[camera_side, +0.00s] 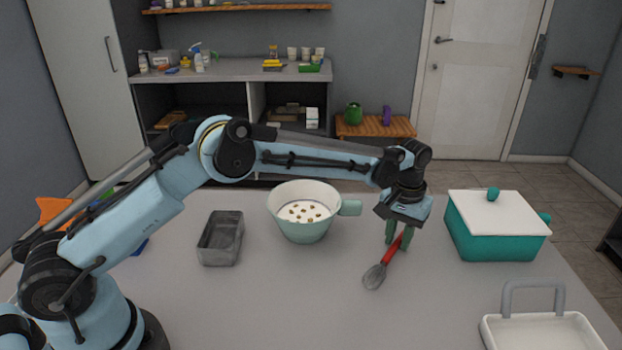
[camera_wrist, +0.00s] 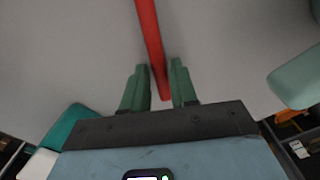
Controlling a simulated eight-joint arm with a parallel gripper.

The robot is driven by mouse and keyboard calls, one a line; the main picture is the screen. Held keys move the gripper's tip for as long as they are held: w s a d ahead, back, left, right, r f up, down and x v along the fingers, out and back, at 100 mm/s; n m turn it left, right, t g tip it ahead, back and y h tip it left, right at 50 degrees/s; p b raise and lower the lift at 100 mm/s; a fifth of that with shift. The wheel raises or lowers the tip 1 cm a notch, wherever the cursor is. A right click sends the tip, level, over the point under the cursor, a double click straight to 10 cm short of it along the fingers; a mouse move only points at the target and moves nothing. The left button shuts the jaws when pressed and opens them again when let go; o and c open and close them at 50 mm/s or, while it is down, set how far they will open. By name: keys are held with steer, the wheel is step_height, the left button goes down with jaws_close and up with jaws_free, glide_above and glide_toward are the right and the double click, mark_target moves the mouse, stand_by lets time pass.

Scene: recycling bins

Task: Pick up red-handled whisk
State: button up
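The red-handled whisk (camera_side: 391,255) is on the grey table, below my gripper in the side view. Its grey wire head points toward the front left. My gripper (camera_side: 398,244) points down over the handle's far end, with its green fingers apart. In the wrist view, the red handle (camera_wrist: 149,35) runs down between the two fingers of my gripper (camera_wrist: 158,66). Gaps show on both sides of the handle, so the fingers do not appear closed on it. The wire head is outside the wrist view.
A pale green pot (camera_side: 303,228) with small bits inside stands left of my gripper. A metal loaf tin (camera_side: 219,252) is farther left. A teal box with a white lid (camera_side: 496,215) stands right. A white tray (camera_side: 487,332) is at the front right. The front middle is clear.

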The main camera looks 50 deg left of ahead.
jaws_close()
steer(key=shift+r, duration=0.1)
